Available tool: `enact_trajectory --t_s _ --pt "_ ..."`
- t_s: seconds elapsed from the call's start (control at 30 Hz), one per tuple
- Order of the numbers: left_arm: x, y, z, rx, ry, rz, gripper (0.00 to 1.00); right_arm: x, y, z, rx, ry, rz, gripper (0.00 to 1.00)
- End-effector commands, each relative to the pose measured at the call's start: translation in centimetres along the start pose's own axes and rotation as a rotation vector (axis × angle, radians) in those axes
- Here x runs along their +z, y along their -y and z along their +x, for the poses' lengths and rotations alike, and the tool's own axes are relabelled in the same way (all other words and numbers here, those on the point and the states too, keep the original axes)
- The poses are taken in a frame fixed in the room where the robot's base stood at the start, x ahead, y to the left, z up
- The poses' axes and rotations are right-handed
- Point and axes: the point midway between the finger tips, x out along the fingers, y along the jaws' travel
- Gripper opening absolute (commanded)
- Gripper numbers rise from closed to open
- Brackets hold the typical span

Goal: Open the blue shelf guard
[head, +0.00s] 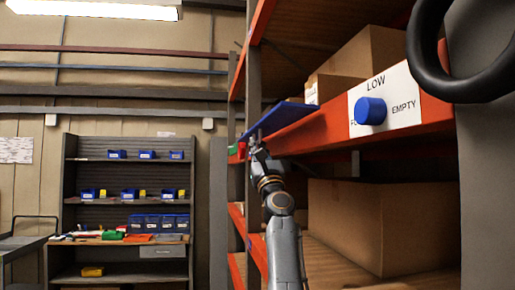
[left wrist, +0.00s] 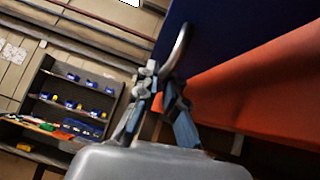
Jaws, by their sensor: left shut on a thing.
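The blue shelf guard (head: 280,117) is a flat blue panel on the orange-edged shelf, seen at a steep slant in the head view. In the left wrist view the guard (left wrist: 235,38) fills the upper right, with a curved metal handle (left wrist: 178,48) at its left side. My left gripper (head: 257,150) is at the guard's near-left end, below it. In the left wrist view its fingers (left wrist: 161,88) are shut on the lower end of the handle. The exact finger contact is small and partly hidden. My right gripper is not in view.
The orange shelf beam (head: 330,131) runs beside my left arm. A white sign (head: 397,88) with a blue knob (head: 370,111) is on it. Cardboard boxes (head: 385,225) fill the shelves. A black ring (head: 420,45) hangs at upper right. A grey rack (head: 68,200) with blue bins stands behind.

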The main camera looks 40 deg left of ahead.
Motion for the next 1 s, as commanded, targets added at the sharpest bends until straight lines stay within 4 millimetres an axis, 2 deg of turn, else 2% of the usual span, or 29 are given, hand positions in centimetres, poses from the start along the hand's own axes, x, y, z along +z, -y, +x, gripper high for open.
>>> enact_trajectory --t_s 0.07,0.1,0.17,0.2,0.47,0.63,0.77,1.0 --pt "0.2 -0.1 0.1 0.001 0.002 0.0 0.0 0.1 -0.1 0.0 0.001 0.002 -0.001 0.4" --pt "0.2 -0.1 0.1 0.001 0.002 0.0 0.17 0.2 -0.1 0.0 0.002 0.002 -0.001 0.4" --pt "0.1 -0.1 0.1 0.001 0.002 0.0 0.29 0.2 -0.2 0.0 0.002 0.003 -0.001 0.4" --pt "0.1 -0.1 0.1 0.001 0.002 0.0 0.32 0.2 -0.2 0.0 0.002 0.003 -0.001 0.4" --pt "0.1 0.0 0.0 0.0 0.001 0.001 0.32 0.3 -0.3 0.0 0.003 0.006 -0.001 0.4" --pt "0.1 0.1 -0.9 0.0 0.001 -0.001 0.32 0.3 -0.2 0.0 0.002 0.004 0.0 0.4" --pt "0.0 0.1 -2.8 -0.002 -0.001 -0.003 0.32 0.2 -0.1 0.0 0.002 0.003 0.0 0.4" --pt "0.0 0.1 -7.5 -0.001 0.0 0.0 0.32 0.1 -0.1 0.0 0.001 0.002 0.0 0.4"
